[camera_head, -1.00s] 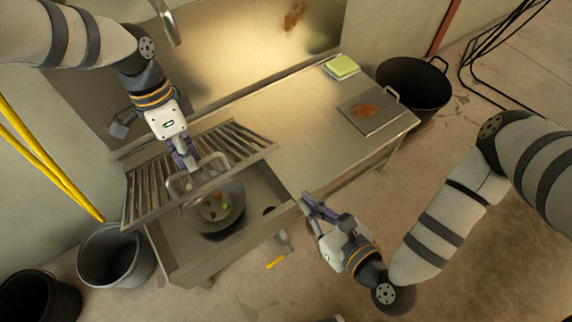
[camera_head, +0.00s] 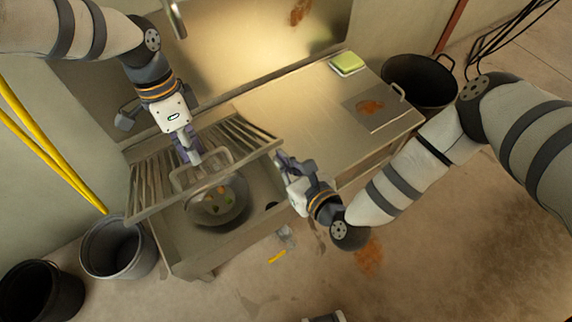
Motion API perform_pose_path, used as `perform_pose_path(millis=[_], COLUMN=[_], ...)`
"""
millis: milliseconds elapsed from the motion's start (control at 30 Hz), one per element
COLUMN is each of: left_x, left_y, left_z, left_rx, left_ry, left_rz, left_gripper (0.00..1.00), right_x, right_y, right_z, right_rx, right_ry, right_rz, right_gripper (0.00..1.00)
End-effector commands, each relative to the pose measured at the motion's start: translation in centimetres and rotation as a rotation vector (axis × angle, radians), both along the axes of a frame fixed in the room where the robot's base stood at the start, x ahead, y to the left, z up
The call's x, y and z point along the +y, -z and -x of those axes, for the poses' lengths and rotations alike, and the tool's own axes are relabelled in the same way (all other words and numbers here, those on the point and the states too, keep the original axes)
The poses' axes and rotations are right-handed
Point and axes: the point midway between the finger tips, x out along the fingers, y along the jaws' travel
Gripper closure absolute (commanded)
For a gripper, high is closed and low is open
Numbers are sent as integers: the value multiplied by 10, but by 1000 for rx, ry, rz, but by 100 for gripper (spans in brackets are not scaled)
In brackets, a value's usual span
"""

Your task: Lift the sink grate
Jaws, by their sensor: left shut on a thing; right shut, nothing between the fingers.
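The sink grate (camera_head: 153,190) is a slatted metal rack with a loop handle at its front. It is tilted up over the sink basin (camera_head: 187,240). My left gripper (camera_head: 194,162) is shut on the grate's handle, above the basin. Inside the basin a round strainer or bowl (camera_head: 208,211) holds several small coloured scraps; the grate and handle cover part of it. My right gripper (camera_head: 283,160) is shut and empty, near the right end of the grate, at the front edge of the counter. I cannot tell whether it touches the grate.
The metal counter (camera_head: 290,105) right of the sink is mostly clear. A green-topped sponge (camera_head: 347,63) and a stained square plate (camera_head: 375,108) with a handle lie on it. Buckets stand at the right (camera_head: 420,85) and left (camera_head: 118,250). A faucet (camera_head: 176,18) hangs above.

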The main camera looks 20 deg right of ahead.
Motion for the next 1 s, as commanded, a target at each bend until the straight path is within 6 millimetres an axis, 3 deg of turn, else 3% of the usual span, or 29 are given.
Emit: perform_pose_path(millis=[33, 167, 367, 567, 700, 1000], left_x=[9, 9, 9, 9, 9, 7], left_y=[3, 3, 3, 3, 4, 4], left_z=[-16, -16, -15, -15, -15, -12], left_rx=[-49, -49, -49, -48, -47, -41], left_ry=[-10, -10, -10, -11, -10, -4], left_rz=[-11, -11, -11, -11, -11, -10], left_gripper=[100, 100, 100, 100, 70, 70], right_x=[0, 0, 3, 3, 4, 4], right_y=[2, 0, -18, -19, -19, -20], right_z=[0, -1, -11, -11, -12, -14], right_rx=[2, 1, -1, -3, -5, -8], right_ry=[0, 1, 3, 1, 1, 2], right_rz=[1, 1, -1, -1, -1, -3], right_gripper=[100, 100, 100, 100, 100, 100])
